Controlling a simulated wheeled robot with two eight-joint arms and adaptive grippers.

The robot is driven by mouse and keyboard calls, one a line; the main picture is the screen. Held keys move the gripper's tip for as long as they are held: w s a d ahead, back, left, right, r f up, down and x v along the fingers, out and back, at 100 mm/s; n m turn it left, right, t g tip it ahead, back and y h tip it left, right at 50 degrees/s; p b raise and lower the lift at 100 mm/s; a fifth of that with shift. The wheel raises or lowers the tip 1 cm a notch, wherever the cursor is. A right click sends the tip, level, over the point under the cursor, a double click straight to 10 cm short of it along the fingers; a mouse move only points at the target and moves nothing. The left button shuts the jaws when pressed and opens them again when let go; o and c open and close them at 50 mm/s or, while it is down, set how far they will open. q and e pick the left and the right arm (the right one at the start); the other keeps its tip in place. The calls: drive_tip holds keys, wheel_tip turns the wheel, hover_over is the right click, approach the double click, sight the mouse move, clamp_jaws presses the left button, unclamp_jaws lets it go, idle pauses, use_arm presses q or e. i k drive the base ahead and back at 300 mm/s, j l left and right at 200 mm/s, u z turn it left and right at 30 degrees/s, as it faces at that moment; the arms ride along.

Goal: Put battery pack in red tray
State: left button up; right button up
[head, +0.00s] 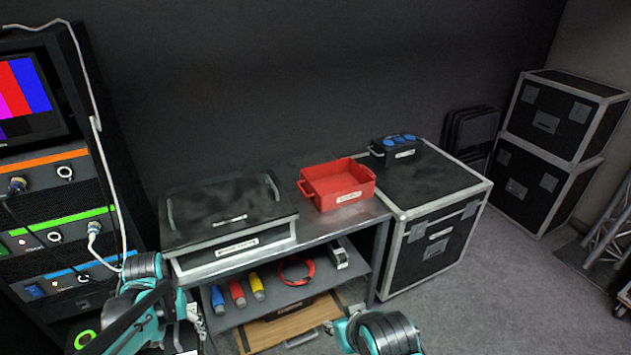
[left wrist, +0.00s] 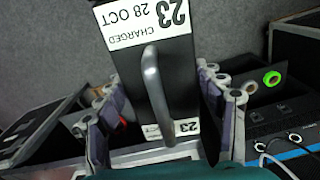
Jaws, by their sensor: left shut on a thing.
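My left gripper (left wrist: 158,88) is shut on the battery pack (left wrist: 186,62), a black box with a grey bar handle and white labels reading "CHARGED 28 OCT 23" in the left wrist view. The pack sits between the two fingers.
A black drawer unit (head: 222,212) stands left of the tray. A black box with blue sockets (head: 396,149) sits on a flight case (head: 436,240) to the right. The shelf below holds coloured connectors (head: 237,293) and a red cable coil (head: 296,271). A rack (head: 50,215) with cables stands left.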

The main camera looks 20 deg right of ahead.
sight(336, 183)
drive_tip(key=i+l, duration=0.1)
drive_tip(key=l, duration=0.3)
drive_tip(key=i+l+z, duration=0.1)
drive_tip(key=l, duration=0.3)
drive_tip(key=i+l, duration=0.1)
drive_tip(key=l, duration=0.35)
drive_tip(key=i+l, duration=0.1)
drive_tip(key=l, duration=0.3)
drive_tip(key=i+l+z, duration=0.1)
drive_tip(key=l, duration=0.3)
